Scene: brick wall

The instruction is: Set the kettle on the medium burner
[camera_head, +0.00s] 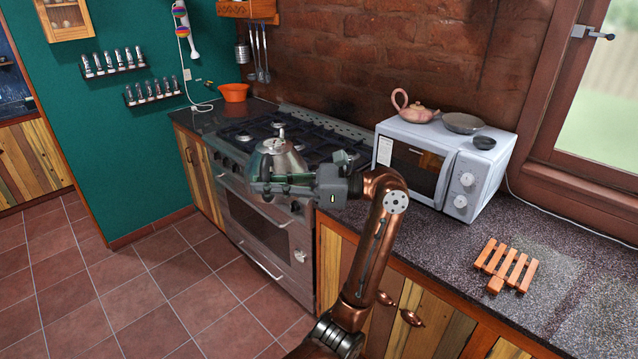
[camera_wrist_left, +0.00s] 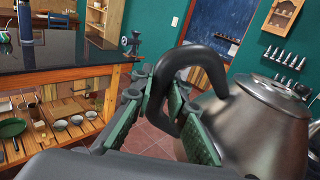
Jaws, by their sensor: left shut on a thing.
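The silver kettle (camera_head: 280,160) is in front of the stove (camera_head: 265,222) in the head view, with its lid knob up. My left gripper (camera_head: 270,186) is shut on the kettle's dark curved handle. In the left wrist view, the green-padded fingers of my left gripper (camera_wrist_left: 158,92) are on either side of the handle, and the kettle's metal body (camera_wrist_left: 262,125) is at the right. The cooktop (camera_head: 325,140) has black grates over several burners. The kettle and gripper hide part of it, and I cannot tell which burner is the medium one. My right gripper is out of view.
A wooden trivet (camera_head: 506,266) lies on the counter. A table (camera_wrist_left: 60,60) shows in the left wrist view.

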